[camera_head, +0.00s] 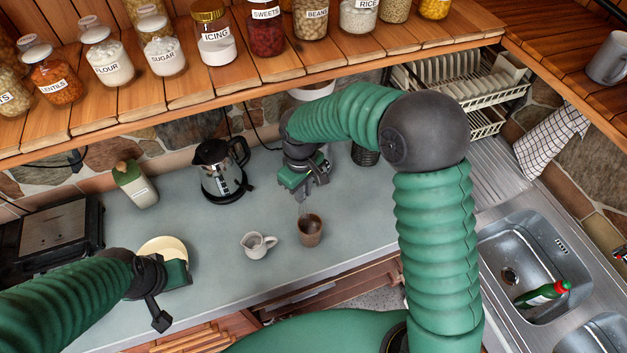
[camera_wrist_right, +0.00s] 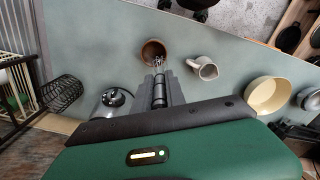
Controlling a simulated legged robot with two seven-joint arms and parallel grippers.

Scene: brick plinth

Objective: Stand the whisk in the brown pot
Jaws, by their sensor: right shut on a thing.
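The brown pot (camera_head: 310,229) stands upright on the grey counter, and it also shows in the right wrist view (camera_wrist_right: 152,48). My right gripper (camera_head: 304,194) is just above and behind the pot. In the right wrist view it is shut on the dark handle of the whisk (camera_wrist_right: 158,91). The whisk's wire end points down at the pot's mouth and overlaps it in the wrist view; I cannot tell how far inside it is. My left gripper (camera_head: 160,310) is at the lower left, away from the pot; its jaw opening is not clear.
A small white jug (camera_head: 257,245) stands close left of the pot. A kettle (camera_head: 219,170) and a green-topped bottle (camera_head: 135,184) stand further back. A cream bowl (camera_head: 165,250) is beside my left gripper. A shelf of jars (camera_head: 216,40) overhangs the counter; a sink (camera_head: 530,262) is at right.

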